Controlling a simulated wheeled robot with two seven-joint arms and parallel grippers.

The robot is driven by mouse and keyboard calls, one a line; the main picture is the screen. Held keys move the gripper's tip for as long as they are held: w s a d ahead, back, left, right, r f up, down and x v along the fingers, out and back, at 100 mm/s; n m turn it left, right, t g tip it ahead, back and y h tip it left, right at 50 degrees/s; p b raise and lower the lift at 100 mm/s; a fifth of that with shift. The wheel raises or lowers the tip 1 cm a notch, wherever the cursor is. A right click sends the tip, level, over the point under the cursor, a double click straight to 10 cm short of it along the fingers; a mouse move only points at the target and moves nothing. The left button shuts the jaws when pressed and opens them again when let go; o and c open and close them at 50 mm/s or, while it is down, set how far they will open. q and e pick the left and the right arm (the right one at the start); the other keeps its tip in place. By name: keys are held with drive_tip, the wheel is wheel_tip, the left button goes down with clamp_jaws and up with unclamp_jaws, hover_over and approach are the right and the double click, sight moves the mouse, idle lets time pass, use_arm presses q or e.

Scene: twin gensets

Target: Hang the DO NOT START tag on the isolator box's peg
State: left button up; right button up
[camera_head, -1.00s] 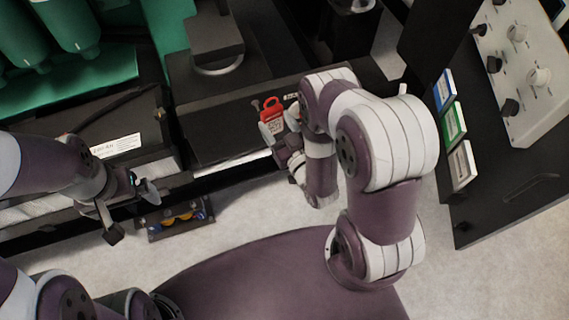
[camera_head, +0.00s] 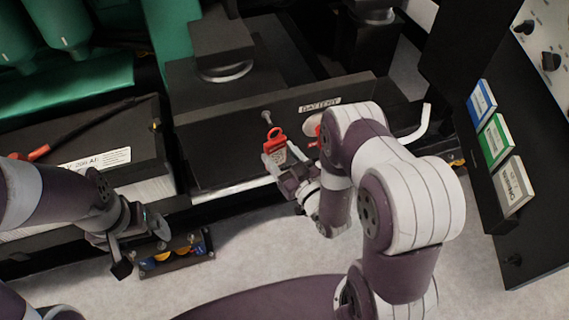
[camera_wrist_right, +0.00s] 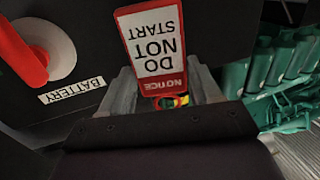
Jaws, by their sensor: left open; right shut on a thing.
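The red and white DO NOT START tag (camera_head: 275,148) is in my right gripper (camera_head: 284,165). In the right wrist view the tag (camera_wrist_right: 153,42) stands between the two fingers, its print upside down. The isolator box (camera_head: 225,150) is the black box with the BATTERY label. Its short peg (camera_head: 267,117) sticks out of the front face, just above the tag's red top in the head view. I cannot tell whether tag and peg touch; the peg does not show in the wrist view. My left gripper (camera_head: 132,240) is open and empty at lower left.
A red handle on a pale disc (camera_wrist_right: 48,48) is beside the tag in the wrist view, near the BATTERY label (camera_wrist_right: 72,90). A tray of coloured parts (camera_head: 175,255) lies on the floor below my left gripper. A black panel with several cards (camera_head: 495,140) stands at right.

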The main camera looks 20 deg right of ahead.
sight(281, 151)
drive_tip(key=shift+w+f+b, duration=0.15)
drive_tip(key=shift+w+b, duration=0.25)
drive_tip(key=shift+w, duration=0.65)
drive_tip(key=shift+w+f+b, duration=0.1)
drive_tip(key=shift+w+b, duration=0.25)
drive_tip(key=shift+w, duration=0.7)
drive_tip(key=shift+w+a+f+b, duration=0.1)
drive_tip(key=shift+w+f+b, duration=0.4)
drive_tip(key=shift+w, duration=0.3)
drive_tip(key=shift+r, duration=0.1)
drive_tip(key=o, duration=1.1)
